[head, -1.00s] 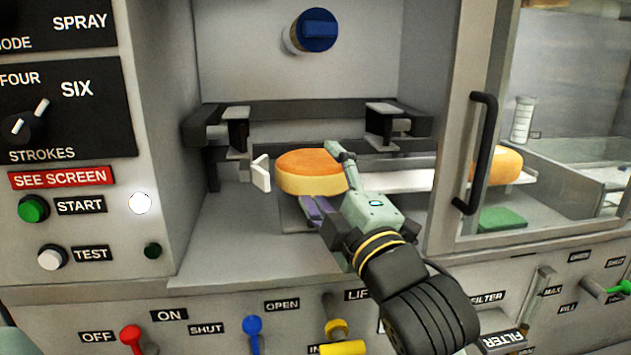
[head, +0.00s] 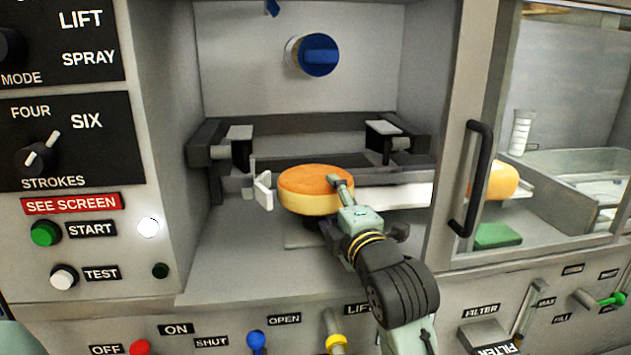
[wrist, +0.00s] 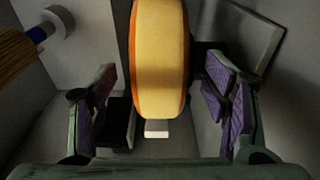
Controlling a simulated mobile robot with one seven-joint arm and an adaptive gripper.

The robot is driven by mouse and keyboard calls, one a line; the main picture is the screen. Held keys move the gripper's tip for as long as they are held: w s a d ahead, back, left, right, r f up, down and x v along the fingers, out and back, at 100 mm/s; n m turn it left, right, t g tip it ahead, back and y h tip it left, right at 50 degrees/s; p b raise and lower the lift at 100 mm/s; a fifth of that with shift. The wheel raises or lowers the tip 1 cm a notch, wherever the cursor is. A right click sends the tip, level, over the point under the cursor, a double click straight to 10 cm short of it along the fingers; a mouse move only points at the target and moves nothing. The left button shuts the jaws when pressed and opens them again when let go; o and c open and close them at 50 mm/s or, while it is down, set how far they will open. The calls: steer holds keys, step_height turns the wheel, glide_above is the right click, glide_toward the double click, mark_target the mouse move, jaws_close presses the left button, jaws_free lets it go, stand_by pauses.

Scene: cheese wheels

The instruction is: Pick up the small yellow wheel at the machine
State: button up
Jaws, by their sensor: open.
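A small cheese wheel (head: 305,200) with an orange top and a yellow side sits in the machine's open bay. My gripper (head: 335,204) reaches it from the front right. One finger lies over the wheel's top edge; the other is hidden below it. In the wrist view the wheel (wrist: 160,60) stands edge-on between the two spread, purple-padded fingers of my gripper (wrist: 160,108). Gaps show on both sides, so the jaws are open and not closed on it. The wheel's near end reaches about as far as the pads.
A white paddle (head: 263,190) stands just left of the wheel. Dark clamp rails (head: 310,133) run behind it, and a pale bar (head: 405,194) extends right. A door with a black handle (head: 472,178) stands at right. Behind its glass is another yellow wheel (head: 492,181). Levers and knobs line the front below.

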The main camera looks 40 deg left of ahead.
steer(key=shift+x, duration=0.8)
steer(key=shift+c, duration=0.4)
jaws_close()
steer(key=shift+r, duration=0.15)
